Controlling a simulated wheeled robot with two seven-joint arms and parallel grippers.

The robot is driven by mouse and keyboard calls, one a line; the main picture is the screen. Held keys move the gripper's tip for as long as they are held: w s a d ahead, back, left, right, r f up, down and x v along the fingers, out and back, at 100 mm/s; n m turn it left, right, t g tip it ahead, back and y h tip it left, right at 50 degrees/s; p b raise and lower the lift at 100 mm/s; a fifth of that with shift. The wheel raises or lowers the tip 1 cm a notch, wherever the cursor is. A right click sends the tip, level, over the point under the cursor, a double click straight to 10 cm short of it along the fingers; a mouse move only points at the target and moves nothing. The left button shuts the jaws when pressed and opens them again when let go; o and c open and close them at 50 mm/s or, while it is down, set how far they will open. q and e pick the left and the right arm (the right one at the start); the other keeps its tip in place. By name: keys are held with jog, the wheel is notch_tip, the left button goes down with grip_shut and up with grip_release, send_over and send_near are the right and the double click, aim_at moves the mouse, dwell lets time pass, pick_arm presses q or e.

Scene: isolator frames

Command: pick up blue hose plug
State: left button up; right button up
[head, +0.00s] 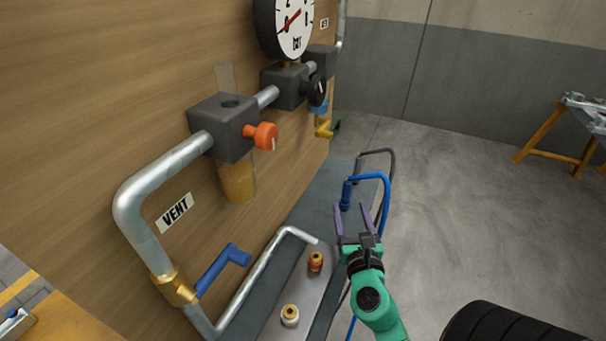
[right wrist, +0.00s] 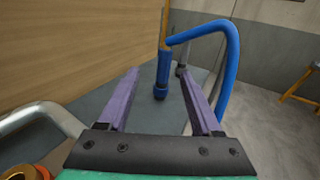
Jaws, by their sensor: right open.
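The blue hose plug (head: 346,195) stands upright on the grey ledge beside the wooden panel, with a blue hose (head: 385,190) curving from its top down to the right. My right gripper (head: 354,206) is open, with its purple fingers pointing toward the plug. In the right wrist view the plug (right wrist: 161,75) shows between and beyond the two fingertips (right wrist: 165,75), and the fingers do not appear to touch it. The hose (right wrist: 232,60) arcs over to the right of the right finger. My left gripper is not in view.
A dark hose (head: 385,153) stands behind the blue one. Brass fittings (head: 316,261) sit on the metal plate in front, near a bent pipe (head: 262,270). A blue valve handle (head: 220,268) and an orange knob (head: 262,136) project from the panel.

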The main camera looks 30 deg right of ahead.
aim_at(346, 193)
jog(key=shift+w+d+r+p, duration=0.15)
jog(key=shift+d+r+p, duration=0.2)
jog(key=shift+d, duration=0.15)
jog(key=shift+w+d+r+p, duration=0.15)
jog(key=shift+d+r+p, duration=0.15)
jog(key=shift+d, duration=0.15)
jog(key=x, duration=0.3)
jog(key=shift+w+d+f, duration=0.1)
jog(key=shift+w+d, duration=0.05)
jog(key=shift+d, duration=0.05)
jog(key=x, duration=0.4)
jog(key=b+x, duration=0.1)
jog(key=x, duration=0.1)
jog(key=shift+w+a+f, duration=0.1)
jog(key=shift+w+f, duration=0.2)
jog(key=shift+w, duration=0.15)
jog(key=shift+w+f, duration=0.1)
jog(key=shift+w, duration=0.25)
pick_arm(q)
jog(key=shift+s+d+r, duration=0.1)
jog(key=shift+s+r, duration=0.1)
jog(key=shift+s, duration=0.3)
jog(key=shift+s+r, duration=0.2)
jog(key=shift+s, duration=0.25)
pick_arm(e)
jog(key=shift+s, duration=0.1)
grip_shut()
